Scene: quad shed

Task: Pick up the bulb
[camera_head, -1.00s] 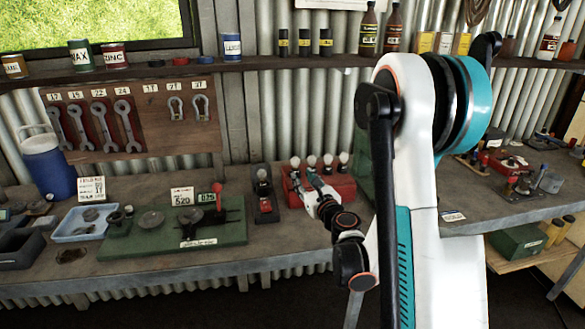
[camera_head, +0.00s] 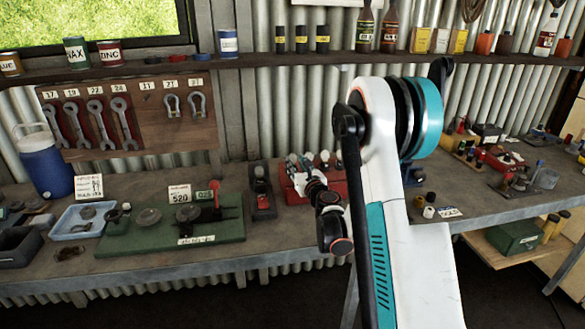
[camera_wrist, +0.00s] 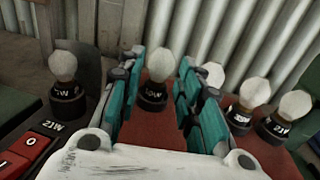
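Several white bulbs in black sockets stand on a red box on the bench. In the wrist view, one bulb (camera_wrist: 159,65) stands upright in its socket (camera_wrist: 152,96), framed between the fingertips of my gripper (camera_wrist: 160,68). The fingers are apart; I cannot tell whether they touch it. Other bulbs (camera_wrist: 254,92) stand to its right, one partly behind the right finger. In the head view, my gripper (camera_head: 299,166) is over the left part of the red box (camera_head: 335,188) and hides some bulbs; a bulb (camera_head: 341,157) shows at the right.
Left of the red box, a separate bulb (camera_wrist: 62,66) stands in a dark holder (camera_head: 263,205) with a red switch. A green board (camera_head: 170,242) with fittings lies farther left. The corrugated wall (camera_head: 290,110) rises close behind the bulbs.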

